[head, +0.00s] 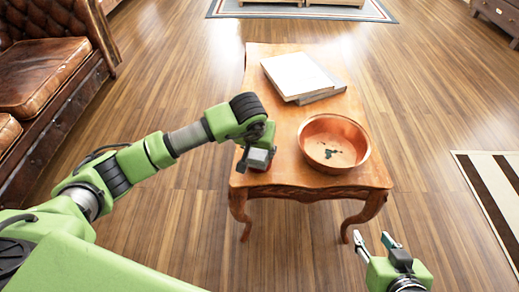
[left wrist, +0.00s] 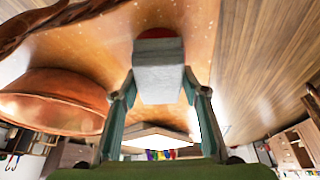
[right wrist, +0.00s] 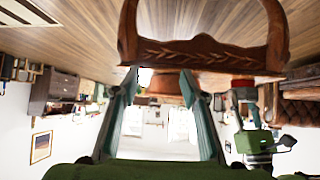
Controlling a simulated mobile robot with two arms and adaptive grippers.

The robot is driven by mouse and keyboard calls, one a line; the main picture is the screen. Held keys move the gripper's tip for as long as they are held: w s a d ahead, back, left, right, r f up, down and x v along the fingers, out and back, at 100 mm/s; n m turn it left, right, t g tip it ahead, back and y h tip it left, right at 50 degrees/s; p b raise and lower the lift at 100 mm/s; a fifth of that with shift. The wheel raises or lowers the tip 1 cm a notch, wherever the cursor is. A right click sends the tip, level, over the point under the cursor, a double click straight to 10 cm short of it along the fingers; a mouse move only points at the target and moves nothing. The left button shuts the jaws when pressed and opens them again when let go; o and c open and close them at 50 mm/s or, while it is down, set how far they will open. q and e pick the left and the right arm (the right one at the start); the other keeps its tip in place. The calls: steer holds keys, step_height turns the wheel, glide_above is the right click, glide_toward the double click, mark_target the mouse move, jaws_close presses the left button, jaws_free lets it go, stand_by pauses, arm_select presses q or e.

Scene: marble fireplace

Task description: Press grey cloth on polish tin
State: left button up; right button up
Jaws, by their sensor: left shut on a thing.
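The grey cloth (left wrist: 158,84), a folded pad, is between the fingers of my left gripper (left wrist: 158,98), which is shut on it. In the head view the cloth (head: 257,158) is over the table's front left corner. The red polish tin (left wrist: 160,33) shows just past the cloth's far end in the left wrist view, mostly hidden by it. In the upside-down right wrist view the tin (right wrist: 243,83) is at the table edge beside my left gripper; I cannot tell whether cloth and tin touch. My right gripper (head: 375,240) is open and empty in front of the table.
A copper bowl (head: 312,123) with dark green bits inside stands on the wooden table (head: 283,177), right of the cloth. A white book (head: 292,74) lies on a grey one at the back. A leather sofa (head: 45,75) is at left. Open floor surrounds the table.

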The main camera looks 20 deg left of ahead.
arm_select(q)
steer(key=shift+f, duration=0.2)
arm_select(e)
steer(key=shift+w+a+r+t, duration=0.3)
steer(key=shift+w+r+t, duration=0.1)
steer(key=shift+w+r, duration=0.3)
stand_by(0.7)
steer(key=shift+s, duration=0.1)
stand_by(0.4)
